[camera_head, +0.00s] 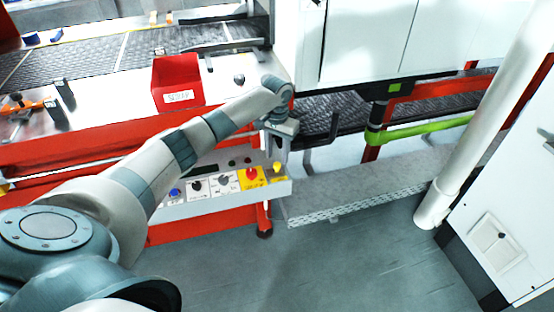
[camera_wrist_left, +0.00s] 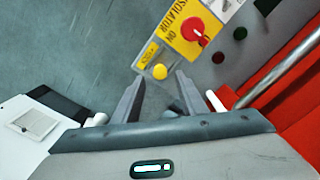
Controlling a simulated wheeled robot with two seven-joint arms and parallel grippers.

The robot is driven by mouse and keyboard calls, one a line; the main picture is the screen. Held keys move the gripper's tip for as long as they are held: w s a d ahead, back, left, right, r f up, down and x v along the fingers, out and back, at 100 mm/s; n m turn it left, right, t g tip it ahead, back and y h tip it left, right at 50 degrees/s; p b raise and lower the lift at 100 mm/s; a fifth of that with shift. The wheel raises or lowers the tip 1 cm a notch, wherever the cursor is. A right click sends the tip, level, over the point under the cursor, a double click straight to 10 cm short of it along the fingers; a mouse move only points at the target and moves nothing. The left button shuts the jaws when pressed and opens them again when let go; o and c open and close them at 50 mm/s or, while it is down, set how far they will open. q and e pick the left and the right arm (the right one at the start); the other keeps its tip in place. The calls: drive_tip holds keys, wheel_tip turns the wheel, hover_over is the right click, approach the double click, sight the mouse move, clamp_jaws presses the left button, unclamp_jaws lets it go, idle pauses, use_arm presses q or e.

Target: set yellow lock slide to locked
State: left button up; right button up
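The yellow lock slide shows as a round yellow knob (camera_head: 277,166) at the right end of the control panel (camera_head: 205,190). In the left wrist view the knob (camera_wrist_left: 160,72) sits beside a small yellow label (camera_wrist_left: 147,54), just beyond my fingertips. My left gripper (camera_head: 278,147) reaches down over the panel's right end, close above the knob. In the left wrist view its two fingers (camera_wrist_left: 158,88) are apart with nothing between them, and the knob lies slightly ahead of the gap. I cannot tell the slide's position. My right gripper is not in view.
A red rotary switch (camera_head: 252,174) on a yellow isolator plate sits just left of the slide. A blue button (camera_head: 175,193) and dark knobs are farther left. A red bin (camera_head: 177,82) stands behind the panel. Open floor (camera_head: 340,260) lies in front.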

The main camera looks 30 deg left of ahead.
sight(277, 164)
use_arm(q)
drive_tip(key=shift+f, duration=1.85)
clamp_jaws()
